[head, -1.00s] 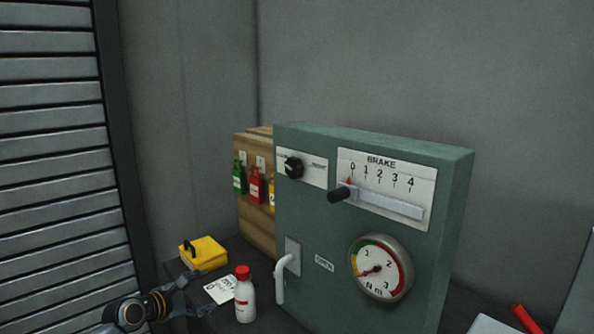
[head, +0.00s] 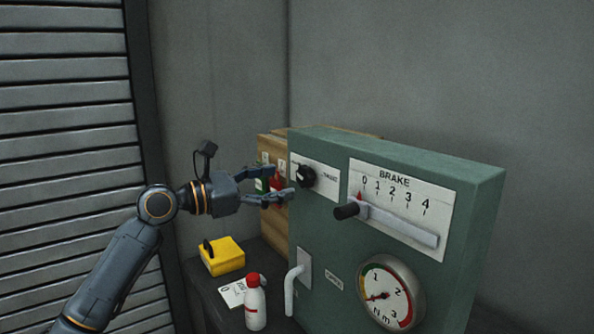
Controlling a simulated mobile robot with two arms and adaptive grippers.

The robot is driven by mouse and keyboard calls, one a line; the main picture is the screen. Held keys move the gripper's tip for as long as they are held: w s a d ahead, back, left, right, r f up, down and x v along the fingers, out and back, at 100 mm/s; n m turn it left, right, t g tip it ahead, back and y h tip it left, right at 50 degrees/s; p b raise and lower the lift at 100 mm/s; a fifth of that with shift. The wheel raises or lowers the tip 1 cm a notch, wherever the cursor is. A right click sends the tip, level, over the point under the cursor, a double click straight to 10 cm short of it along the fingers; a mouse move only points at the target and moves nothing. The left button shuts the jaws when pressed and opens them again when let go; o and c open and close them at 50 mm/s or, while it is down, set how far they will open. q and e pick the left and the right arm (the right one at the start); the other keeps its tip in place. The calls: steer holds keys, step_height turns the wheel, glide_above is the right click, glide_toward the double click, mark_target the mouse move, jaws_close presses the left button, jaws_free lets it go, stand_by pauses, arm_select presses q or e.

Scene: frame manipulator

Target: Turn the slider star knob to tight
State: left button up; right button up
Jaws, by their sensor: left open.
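The black star knob (head: 306,177) sits on a white label plate at the upper left of the green box's front (head: 335,237). The lettering on the plate is too small to read surely. My left gripper (head: 285,184) is open, its fingers pointing right at the knob. The fingertips are close to the knob's left side; I cannot tell whether they touch it. The brake slider (head: 348,210) has a black handle at the left end of its slot, near 0 on the scale. My right gripper is not in view.
A dial gauge (head: 391,293) and a white lever handle (head: 290,290) are on the box front. A yellow case (head: 222,256) and a red-capped white bottle (head: 256,303) stand below my left arm. A wooden rack (head: 272,224) is behind the gripper.

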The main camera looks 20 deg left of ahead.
mark_target(301, 177)
arm_select(q)
steer(key=shift+p+x, duration=0.6)
steer(key=shift+x, duration=2.15)
steer(key=shift+a, duration=0.1)
steer(key=c, duration=1.1)
